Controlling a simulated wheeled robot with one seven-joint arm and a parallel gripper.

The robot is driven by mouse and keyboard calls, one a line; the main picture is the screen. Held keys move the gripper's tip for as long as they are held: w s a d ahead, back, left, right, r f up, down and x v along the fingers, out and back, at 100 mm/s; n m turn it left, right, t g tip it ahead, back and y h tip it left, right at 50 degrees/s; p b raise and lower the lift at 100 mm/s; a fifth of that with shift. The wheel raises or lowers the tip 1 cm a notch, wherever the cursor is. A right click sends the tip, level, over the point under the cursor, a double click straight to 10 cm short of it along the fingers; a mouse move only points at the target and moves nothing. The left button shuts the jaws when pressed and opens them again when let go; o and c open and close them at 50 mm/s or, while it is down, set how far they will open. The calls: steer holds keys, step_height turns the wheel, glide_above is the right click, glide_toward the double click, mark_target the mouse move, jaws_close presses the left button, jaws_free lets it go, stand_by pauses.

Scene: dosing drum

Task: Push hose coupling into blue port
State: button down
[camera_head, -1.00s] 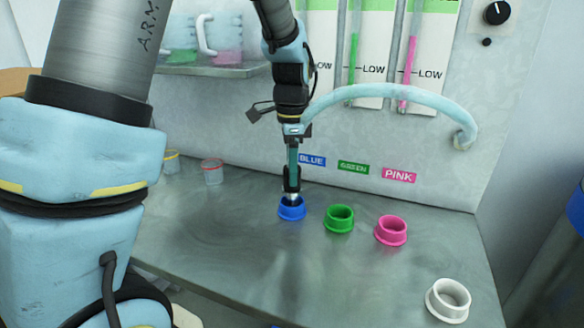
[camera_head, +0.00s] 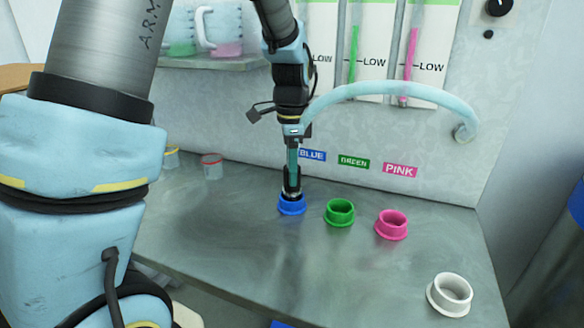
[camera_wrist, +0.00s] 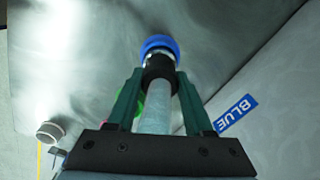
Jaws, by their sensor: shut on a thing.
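The hose coupling (camera_head: 292,186) is a dark collar with a metal end on the light blue hose (camera_head: 392,88). My gripper (camera_head: 293,172) points down and is shut on the coupling. The blue port (camera_head: 292,206) is a ring on the steel counter, right below the coupling. The coupling stands about upright with its lower end at the port's mouth, seemingly inside the rim. In the wrist view the coupling (camera_wrist: 160,68) lies between the green fingers, and its metal end meets the blue port (camera_wrist: 159,43). How deep it sits is hidden.
A green port (camera_head: 339,212), a pink port (camera_head: 391,224) and a white ring (camera_head: 450,295) stand to the right on the counter (camera_head: 240,260). The wall with the BLUE label (camera_head: 312,155) is close behind. Small cups (camera_head: 212,166) stand at left. The front counter is clear.

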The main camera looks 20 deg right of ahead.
steer(key=shift+f, duration=0.35)
steer(key=shift+c, duration=1)
jaws_free()
steer(key=shift+r, duration=0.1)
steer(key=shift+r+p, duration=2.8)
steer(key=shift+r, duration=0.65)
